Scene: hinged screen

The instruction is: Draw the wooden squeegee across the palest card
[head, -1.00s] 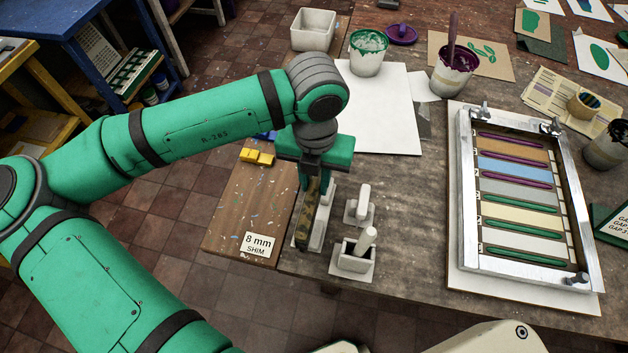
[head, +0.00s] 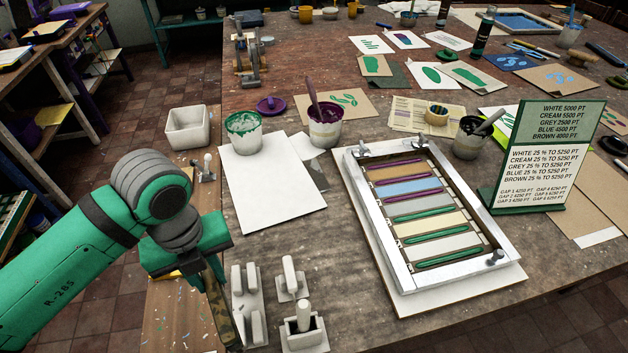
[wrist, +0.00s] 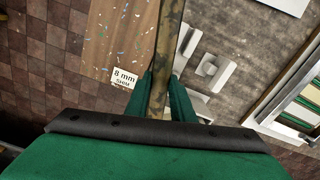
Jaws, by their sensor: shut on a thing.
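My gripper (head: 208,268) is shut on a long, mottled brown and olive piece, which I take to be the wooden squeegee (head: 222,308). It also shows between the green fingers in the wrist view (wrist: 165,50). Its lower end is at the left of a white stand (head: 248,305); I cannot tell whether they touch. The palest card is the white strip (head: 442,246) in the metal frame (head: 385,230), nearest the frame's front end. Cream (head: 428,225), grey (head: 415,207), blue (head: 410,188) and brown (head: 402,172) strips lie behind it, with green and purple ovals between.
Two more white stands (head: 290,280) (head: 303,328) are right of my gripper. A blank white sheet (head: 270,185), a green-paint tub (head: 243,132) and a purple-paint tub (head: 325,125) lie behind. A sign (head: 540,155) stands right of the frame. Bare tabletop lies between stands and frame.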

